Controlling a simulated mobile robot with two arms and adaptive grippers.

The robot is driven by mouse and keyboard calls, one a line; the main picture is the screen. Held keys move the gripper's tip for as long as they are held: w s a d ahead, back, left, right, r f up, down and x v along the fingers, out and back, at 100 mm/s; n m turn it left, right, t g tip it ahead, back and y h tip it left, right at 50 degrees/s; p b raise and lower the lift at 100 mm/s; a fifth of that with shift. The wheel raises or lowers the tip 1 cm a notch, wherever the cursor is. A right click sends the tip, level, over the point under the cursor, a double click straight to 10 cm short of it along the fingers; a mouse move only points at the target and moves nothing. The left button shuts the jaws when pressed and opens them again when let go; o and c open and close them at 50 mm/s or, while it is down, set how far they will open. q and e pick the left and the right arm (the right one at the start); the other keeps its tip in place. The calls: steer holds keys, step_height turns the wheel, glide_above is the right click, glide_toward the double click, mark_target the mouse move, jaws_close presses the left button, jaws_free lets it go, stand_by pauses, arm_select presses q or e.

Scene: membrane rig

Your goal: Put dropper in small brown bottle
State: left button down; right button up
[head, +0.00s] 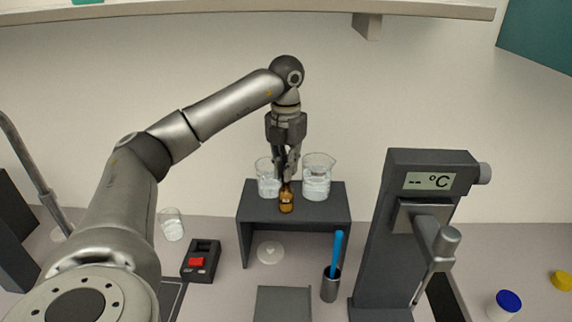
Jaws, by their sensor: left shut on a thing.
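The small brown bottle (286,203) stands upright on a dark grey raised stand (325,210), in front of two glass beakers. My left gripper (287,180) points straight down right above the bottle, with its fingertips at or just over the bottle's neck. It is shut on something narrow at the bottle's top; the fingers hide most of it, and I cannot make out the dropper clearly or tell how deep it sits. My right gripper is not in view.
Beakers (317,180) (268,186) stand close on both sides behind the bottle. A temperature unit (400,250) rises at the right. A blue-handled tool in a cup (330,286), a red-button box (201,262) and a small beaker (171,226) stand on the bench.

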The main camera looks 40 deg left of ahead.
arm_select(q)
steer(key=shift+f, duration=0.25)
stand_by(0.6)
steer(key=c, duration=1.4)
jaws_free()
steer(key=shift+c, duration=0.2)
steer(key=shift+r, duration=3.75)
